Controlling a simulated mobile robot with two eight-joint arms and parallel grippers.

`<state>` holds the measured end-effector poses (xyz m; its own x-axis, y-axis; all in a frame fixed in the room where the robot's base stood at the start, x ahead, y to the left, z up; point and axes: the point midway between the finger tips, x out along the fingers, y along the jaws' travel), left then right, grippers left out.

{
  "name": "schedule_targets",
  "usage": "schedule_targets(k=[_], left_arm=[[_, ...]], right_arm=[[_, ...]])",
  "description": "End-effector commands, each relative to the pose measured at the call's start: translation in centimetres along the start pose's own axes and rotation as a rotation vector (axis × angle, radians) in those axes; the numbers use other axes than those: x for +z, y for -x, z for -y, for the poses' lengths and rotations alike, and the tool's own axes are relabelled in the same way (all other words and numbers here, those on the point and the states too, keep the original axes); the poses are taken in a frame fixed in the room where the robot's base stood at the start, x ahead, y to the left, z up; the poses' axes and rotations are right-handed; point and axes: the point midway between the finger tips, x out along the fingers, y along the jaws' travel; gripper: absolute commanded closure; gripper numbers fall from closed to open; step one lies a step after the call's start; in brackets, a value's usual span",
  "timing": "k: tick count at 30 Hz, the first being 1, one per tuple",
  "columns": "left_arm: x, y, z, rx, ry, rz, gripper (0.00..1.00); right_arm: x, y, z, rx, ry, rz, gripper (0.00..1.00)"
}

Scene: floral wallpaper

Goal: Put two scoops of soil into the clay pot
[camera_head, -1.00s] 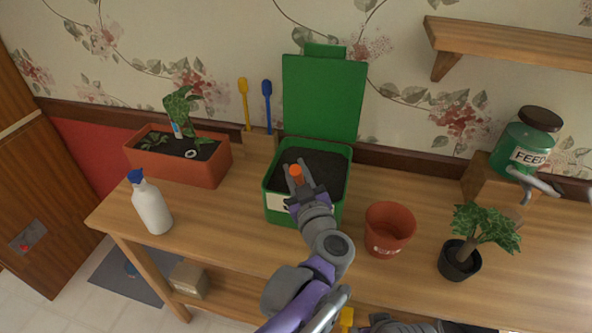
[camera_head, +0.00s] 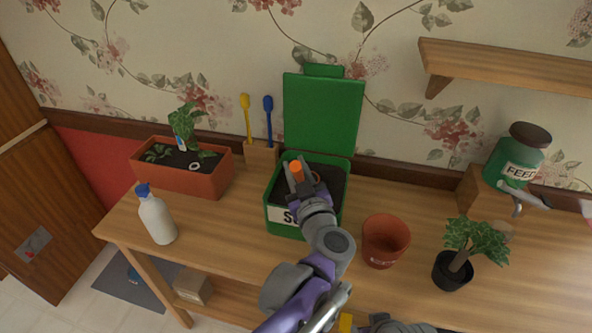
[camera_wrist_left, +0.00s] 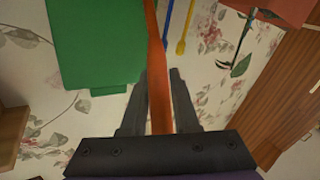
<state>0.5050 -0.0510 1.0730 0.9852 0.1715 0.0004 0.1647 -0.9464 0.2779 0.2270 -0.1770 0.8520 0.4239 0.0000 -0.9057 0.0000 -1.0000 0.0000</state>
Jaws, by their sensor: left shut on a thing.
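My left gripper (camera_head: 297,173) is shut on an orange-handled tool (camera_head: 296,166). It is over the open green soil box (camera_head: 289,224), which holds dark soil (camera_head: 328,180). In the left wrist view the orange handle (camera_wrist_left: 158,75) runs between the two fingers; the tool's working end cannot be made out, so I cannot tell whether it carries soil. The clay pot (camera_head: 385,241) stands upright to the right of the box, and its inside looks empty.
The box's green lid (camera_head: 323,115) stands open at the back. A spray bottle (camera_head: 157,218) and a planter (camera_head: 190,181) are left. A black-potted plant (camera_head: 453,270), a feed jar (camera_head: 518,160) and a wall shelf (camera_head: 510,65) are right. Bare tabletop lies before the box.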

Motion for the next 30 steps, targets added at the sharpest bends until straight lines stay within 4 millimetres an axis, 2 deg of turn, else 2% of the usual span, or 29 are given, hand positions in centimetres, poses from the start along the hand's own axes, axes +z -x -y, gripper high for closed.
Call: schedule_targets(k=[1,18,30], left_arm=[[-0.7,0.0,-0.2,0.000,0.000,-0.001,1.00],[-4.9,0.0,-1.4,0.001,0.000,-0.002,1.00],[-5.0,0.0,-1.5,0.000,0.000,-0.001,1.00]], right_arm=[[-0.3,0.5,0.0,0.000,0.000,-0.002,0.55],[-2.2,3.2,0.0,0.000,0.000,-0.014,0.55],[-2.2,3.2,0.0,0.000,0.000,-0.014,0.55]])
